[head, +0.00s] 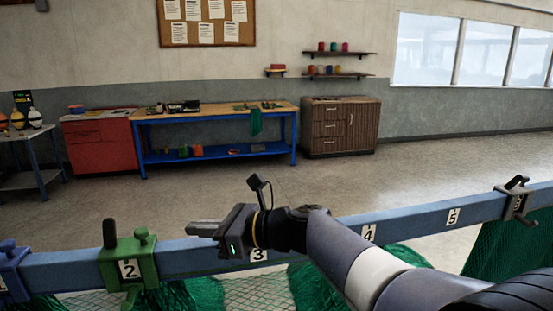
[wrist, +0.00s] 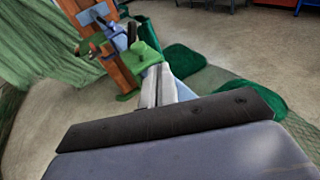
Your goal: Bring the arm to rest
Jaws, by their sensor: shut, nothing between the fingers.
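My arm comes in from the lower right of the head view and lies over the numbered blue beam (head: 190,258). My gripper (head: 192,229) points left, above the beam near label 3, with its fingers together and nothing between them. In the wrist view, the shut fingers (wrist: 158,84) point towards a green clamp (wrist: 146,54). In the head view the green clamp (head: 128,268) sits on the beam at label 2, left of the fingertips and apart from them.
A blue clamp (head: 12,268) sits at the left end, and a grey clamp (head: 514,200) at the far right. Green netting (head: 500,245) hangs below the beam. A blue workbench (head: 215,115), red cabinet (head: 98,145) and wooden cabinet (head: 340,127) stand by the wall. The floor between is clear.

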